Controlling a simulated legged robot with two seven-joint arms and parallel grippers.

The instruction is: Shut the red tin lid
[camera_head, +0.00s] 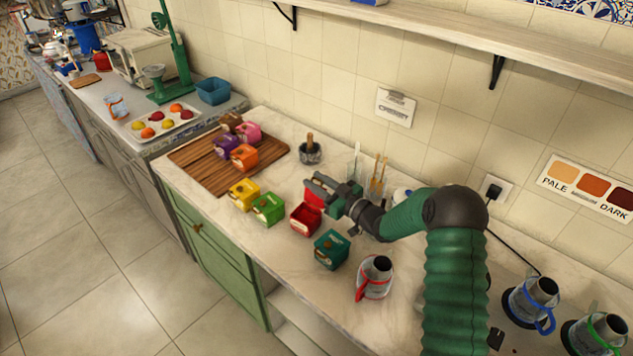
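The red tin (305,219) stands on the pale counter, between the green tin and the teal tin. Its box looks open at the top, and its red lid (314,199) stands raised at the back edge. My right gripper (312,180) is just behind and above the raised lid, with its arm coming in from the right. Its two fingers look apart, with nothing seen between them. I cannot tell whether a finger touches the lid. My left gripper is not in view.
Green (268,208), yellow (243,194) and teal (331,249) tins stand close by. A wooden board (205,172) holds more tins. A mortar (311,154), glass holders with sticks (378,180) and a cup with a red handle (375,277) stand around. The front counter edge is clear.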

